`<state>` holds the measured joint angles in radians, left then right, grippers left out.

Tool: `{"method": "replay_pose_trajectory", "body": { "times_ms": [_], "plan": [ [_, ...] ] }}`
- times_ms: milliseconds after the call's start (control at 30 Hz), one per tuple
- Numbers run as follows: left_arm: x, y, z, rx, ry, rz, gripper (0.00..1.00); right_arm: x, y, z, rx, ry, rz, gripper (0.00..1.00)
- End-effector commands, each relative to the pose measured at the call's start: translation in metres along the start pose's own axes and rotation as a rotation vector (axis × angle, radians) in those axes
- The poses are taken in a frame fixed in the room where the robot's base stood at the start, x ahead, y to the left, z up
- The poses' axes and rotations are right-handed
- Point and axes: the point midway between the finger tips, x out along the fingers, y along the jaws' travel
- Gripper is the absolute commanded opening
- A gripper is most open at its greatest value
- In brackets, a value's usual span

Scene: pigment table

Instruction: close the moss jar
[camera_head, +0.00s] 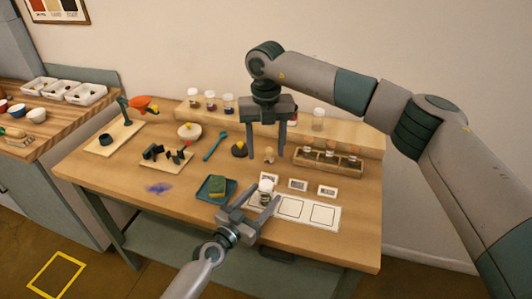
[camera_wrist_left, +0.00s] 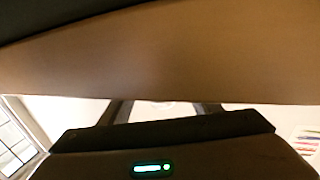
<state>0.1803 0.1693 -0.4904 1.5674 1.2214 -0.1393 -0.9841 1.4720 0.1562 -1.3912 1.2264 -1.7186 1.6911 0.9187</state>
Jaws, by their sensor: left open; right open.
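A small clear jar with a pale top (camera_head: 266,186) stands near the left end of the white marked strip (camera_head: 307,214); I cannot read a label saying it is the moss jar. My left gripper (camera_head: 263,194) is open, low, with its fingers around the jar's sides; contact is not clear. My right gripper (camera_head: 266,154) is open, pointing down behind the jar. A small tan knob-like piece (camera_head: 269,155), possibly a stopper, shows between its fingers, apparently on the table.
A wooden rack (camera_head: 328,163) with small jars stands at right, below a raised shelf (camera_head: 355,143) holding several jars. Label cards (camera_head: 298,185) lie behind the strip. Front-left table is clear except a purple stain (camera_head: 158,188).

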Motion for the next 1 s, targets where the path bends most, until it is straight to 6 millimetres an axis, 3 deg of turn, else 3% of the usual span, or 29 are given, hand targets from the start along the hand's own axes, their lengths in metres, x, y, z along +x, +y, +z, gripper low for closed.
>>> {"method": "replay_pose_trajectory", "body": {
  "times_ms": [600,800,1000],
  "plan": [
    [-0.119,0.000,0.003,0.001,-0.002,0.000,0.57,0.019,0.000,0.000,0.000,0.000,0.000,0.53],
    [-0.143,0.000,0.002,0.000,-0.002,0.001,0.57,0.024,0.000,0.000,0.000,0.000,0.000,0.53],
    [-0.150,0.000,0.000,-0.001,-0.001,0.001,0.57,0.025,0.000,0.000,0.000,0.000,0.000,0.53]
  ]
}}
